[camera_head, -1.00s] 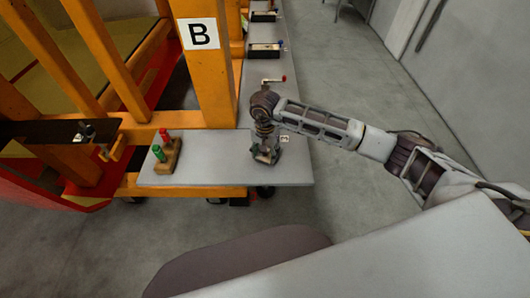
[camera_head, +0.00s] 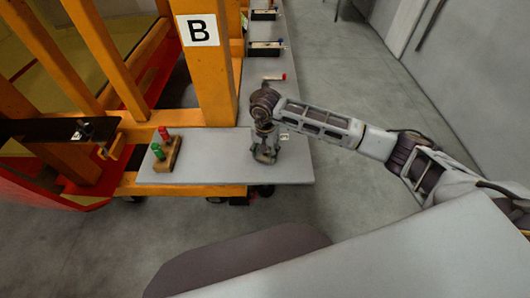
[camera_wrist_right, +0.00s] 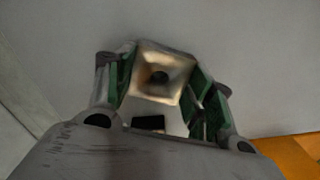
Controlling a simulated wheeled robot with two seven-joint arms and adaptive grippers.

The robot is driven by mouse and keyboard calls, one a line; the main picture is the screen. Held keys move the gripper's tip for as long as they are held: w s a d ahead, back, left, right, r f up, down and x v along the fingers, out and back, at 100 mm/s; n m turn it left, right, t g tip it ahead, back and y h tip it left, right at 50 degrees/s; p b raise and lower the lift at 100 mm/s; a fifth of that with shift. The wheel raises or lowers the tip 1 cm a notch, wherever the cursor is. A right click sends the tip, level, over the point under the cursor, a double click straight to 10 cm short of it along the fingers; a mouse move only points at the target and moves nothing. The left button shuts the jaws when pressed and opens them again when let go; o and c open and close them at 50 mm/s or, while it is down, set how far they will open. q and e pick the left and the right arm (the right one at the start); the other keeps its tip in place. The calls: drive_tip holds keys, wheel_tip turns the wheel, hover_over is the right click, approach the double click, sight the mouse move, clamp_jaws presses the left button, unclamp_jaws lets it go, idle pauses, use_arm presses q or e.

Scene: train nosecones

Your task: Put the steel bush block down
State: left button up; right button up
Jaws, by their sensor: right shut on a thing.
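The steel bush block (camera_wrist_right: 160,76) shows in the right wrist view as a shiny squarish block with a dark round hole in its middle. My right gripper (camera_wrist_right: 162,90) is shut on it, with a green-padded finger on each side. In the head view my right gripper (camera_head: 265,152) points down at the near right part of the grey shelf (camera_head: 215,165). The block is mostly hidden there by the fingers. I cannot tell whether the block touches the shelf. My left gripper is not in view.
A wooden stand with a green and a red peg (camera_head: 168,153) sits on the shelf to the left. A small marked tag (camera_head: 284,137) lies right of the gripper. An orange post labelled B (camera_head: 205,80) rises behind. Dark trays (camera_head: 264,50) lie farther back.

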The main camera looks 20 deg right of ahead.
drive_tip(key=shift+f, duration=0.15)
drive_tip(key=o, duration=1.4)
drive_tip(key=shift+r, duration=6)
